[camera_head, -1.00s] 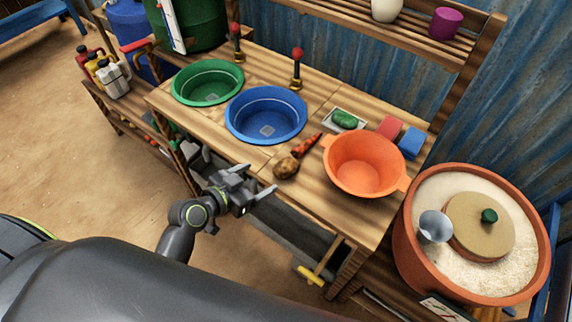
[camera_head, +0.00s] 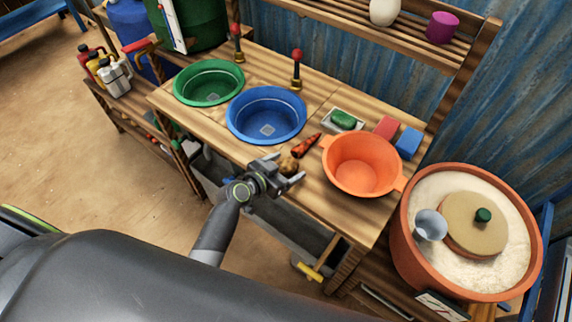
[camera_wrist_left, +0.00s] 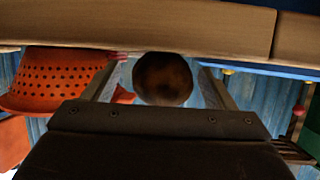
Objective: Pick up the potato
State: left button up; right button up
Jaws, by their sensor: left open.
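The brown potato (camera_head: 288,165) lies on the wooden table near its front edge, partly hidden behind my left gripper in the head view. My left gripper (camera_head: 289,168) is open at the front edge, right at the potato. In the left wrist view the potato (camera_wrist_left: 163,79) shows dark and round between the two fingers of the left gripper (camera_wrist_left: 165,85). I cannot tell whether the fingers touch it. My right gripper is not in view.
An orange colander (camera_head: 362,165) stands right of the potato, and a carrot (camera_head: 305,146) lies just behind it. Blue (camera_head: 266,114) and green (camera_head: 209,83) basins sit to the left. A soap dish with a green piece (camera_head: 343,119) and red and blue blocks (camera_head: 408,143) are behind.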

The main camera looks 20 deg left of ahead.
aim_at(289, 161)
pick_arm(q)
jog(key=shift+x, duration=0.95)
jog(key=shift+a, duration=0.1)
jog(key=shift+c, duration=0.5)
jog(key=c, duration=1)
jog(key=shift+r, duration=0.1)
notch_tip(289, 161, up, 10)
jog(key=shift+f+p, duration=0.1)
jog(key=shift+p, duration=0.45)
